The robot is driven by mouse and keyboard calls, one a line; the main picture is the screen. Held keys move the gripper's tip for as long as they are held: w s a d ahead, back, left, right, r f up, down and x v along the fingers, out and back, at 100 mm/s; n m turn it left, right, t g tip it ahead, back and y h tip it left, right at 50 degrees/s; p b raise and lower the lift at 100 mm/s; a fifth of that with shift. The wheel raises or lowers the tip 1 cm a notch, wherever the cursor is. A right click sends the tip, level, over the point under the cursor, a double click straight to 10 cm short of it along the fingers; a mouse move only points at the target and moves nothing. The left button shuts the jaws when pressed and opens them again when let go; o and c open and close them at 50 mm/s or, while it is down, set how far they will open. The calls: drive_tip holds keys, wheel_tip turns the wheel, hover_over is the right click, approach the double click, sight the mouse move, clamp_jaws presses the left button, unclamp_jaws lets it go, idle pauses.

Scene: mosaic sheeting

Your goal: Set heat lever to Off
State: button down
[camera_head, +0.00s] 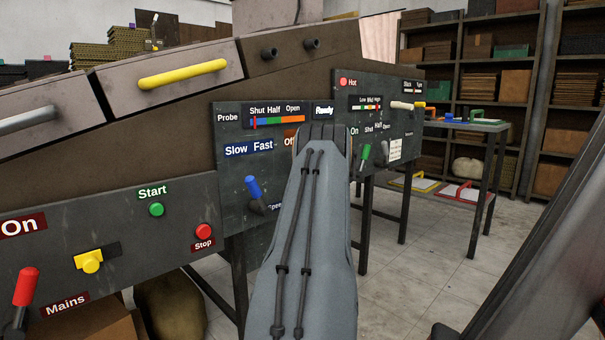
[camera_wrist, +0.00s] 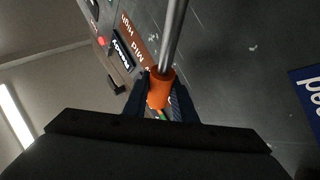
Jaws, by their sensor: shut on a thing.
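An orange lever handle (camera_wrist: 161,88) on a grey metal shaft (camera_wrist: 175,35) shows in the wrist view. An orange strip reading High and Mid (camera_wrist: 134,38) lies beside it, so I take it for the heat lever. My gripper (camera_wrist: 162,104) is shut on the orange handle, one dark finger on each side. In the head view my arm hides the lever and gripper; only an orange label edge reading "Of" (camera_head: 289,140) shows beside the arm. The lever's exact setting cannot be told.
A blue lever (camera_head: 253,188) stands left of my arm on the same dark panel. A green lever (camera_head: 364,154) is on the panel to the right. A red lever (camera_head: 25,287) is at lower left. Shelves (camera_head: 480,60) and a table (camera_head: 470,125) stand behind.

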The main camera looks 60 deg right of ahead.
drive_tip(key=shift+f, duration=0.15)
drive_tip(key=c, duration=1.5)
unclamp_jaws()
drive_tip(key=shift+o, duration=0.2)
drive_tip(key=shift+a, duration=0.1)
drive_tip(key=p+v, duration=0.1)
drive_tip(key=v, duration=0.6)
drive_tip(key=shift+s+a+f, duration=0.15)
drive_tip(key=shift+a+f, duration=0.05)
drive_tip(key=shift+f, duration=0.05)
